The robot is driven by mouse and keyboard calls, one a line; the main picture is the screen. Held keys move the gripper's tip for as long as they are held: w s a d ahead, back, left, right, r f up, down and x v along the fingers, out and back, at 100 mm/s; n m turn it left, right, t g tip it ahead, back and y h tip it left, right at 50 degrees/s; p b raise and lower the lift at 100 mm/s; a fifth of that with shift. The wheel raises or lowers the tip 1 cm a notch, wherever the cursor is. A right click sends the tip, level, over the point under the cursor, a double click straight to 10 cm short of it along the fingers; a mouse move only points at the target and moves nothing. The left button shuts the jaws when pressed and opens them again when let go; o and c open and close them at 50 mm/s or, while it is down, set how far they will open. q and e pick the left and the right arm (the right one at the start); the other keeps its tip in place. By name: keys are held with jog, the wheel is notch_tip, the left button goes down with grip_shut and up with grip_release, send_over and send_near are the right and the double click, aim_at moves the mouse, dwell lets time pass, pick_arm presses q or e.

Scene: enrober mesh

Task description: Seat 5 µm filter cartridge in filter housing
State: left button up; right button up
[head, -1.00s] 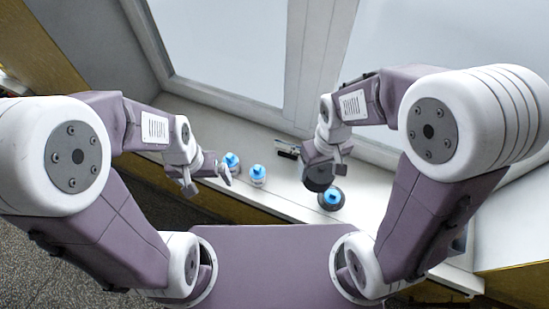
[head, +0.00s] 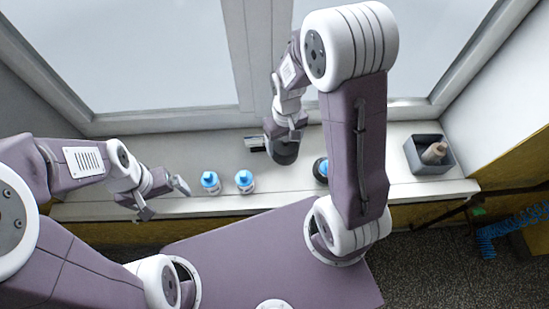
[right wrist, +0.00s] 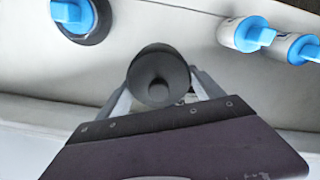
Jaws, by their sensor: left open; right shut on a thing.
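Two white cartridges with blue tops, a left one (head: 210,183) and a right one (head: 244,182), stand upright on the white sill. They also show in the right wrist view, as a nearer one (right wrist: 240,36) and a farther one (right wrist: 294,46). I cannot read which is 5 µm. A dark round piece with a blue top, perhaps the housing (head: 321,171), stands to their right, partly hidden by my right arm. My right gripper (head: 290,133) is shut on a dark, round, hollow piece (right wrist: 158,76), perhaps a housing part. My left gripper (head: 163,201) is open and empty, left of the cartridges.
A grey bin (head: 411,155) holding a tan bottle (head: 434,153) stands at the sill's right. A small dark item (head: 254,144) lies behind the held piece. The window frame (head: 180,123) rises behind the sill. Bare sill lies between the housing and the bin.

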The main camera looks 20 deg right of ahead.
notch_tip(320, 180, down, 2)
jog(key=shift+w+f, duration=0.1)
jog(key=shift+f, duration=2.25)
jog(key=o, duration=1.5)
jog(key=shift+r, duration=0.1)
